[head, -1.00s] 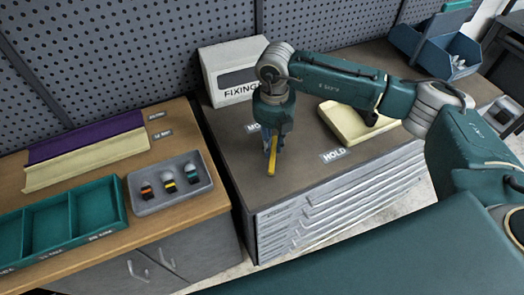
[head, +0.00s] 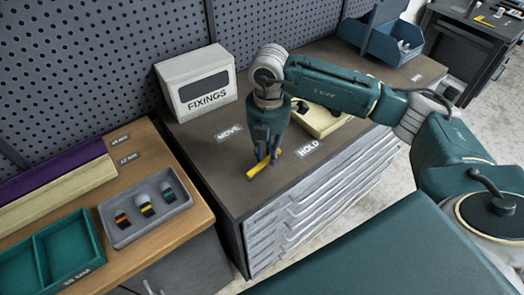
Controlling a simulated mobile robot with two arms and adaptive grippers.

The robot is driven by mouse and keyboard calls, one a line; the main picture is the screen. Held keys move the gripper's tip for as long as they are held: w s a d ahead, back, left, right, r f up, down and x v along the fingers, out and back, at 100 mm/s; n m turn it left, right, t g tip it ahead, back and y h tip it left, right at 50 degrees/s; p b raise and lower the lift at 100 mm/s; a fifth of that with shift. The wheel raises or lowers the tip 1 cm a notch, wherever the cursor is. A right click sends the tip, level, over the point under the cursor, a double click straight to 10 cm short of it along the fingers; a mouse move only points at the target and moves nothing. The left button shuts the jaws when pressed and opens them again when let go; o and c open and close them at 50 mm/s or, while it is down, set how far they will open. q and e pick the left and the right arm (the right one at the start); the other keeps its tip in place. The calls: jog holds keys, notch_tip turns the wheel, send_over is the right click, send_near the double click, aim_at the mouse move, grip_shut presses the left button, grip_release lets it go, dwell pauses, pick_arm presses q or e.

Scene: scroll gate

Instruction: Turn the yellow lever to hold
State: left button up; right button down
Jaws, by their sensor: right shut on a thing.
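The yellow lever (head: 262,169) lies low over the dark cabinet top, slanting from lower left to upper right. Its right end points toward the HOLD label (head: 308,147). The MOVE label (head: 229,135) is behind it to the left. My right gripper (head: 265,158) points down over the lever with its fingers shut on it. The fingers hide part of the lever and its pivot. My left gripper is not in view.
A FIXINGS box (head: 197,85) stands behind on the cabinet (head: 205,155). A cream block (head: 325,120) sits right of the gripper, partly behind my arm. A grey tray (head: 130,228) with small coloured parts and a teal tray (head: 60,245) are on the left bench.

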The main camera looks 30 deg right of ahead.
jog(key=shift+s+d+m, duration=0.15)
jog(key=shift+s+m, duration=0.3)
jog(key=shift+m, duration=0.45)
jog(key=c, duration=1.5)
grip_release()
jog(key=shift+s, duration=0.1)
jog(key=shift+c, duration=0.2)
notch_tip(320, 180, up, 12)
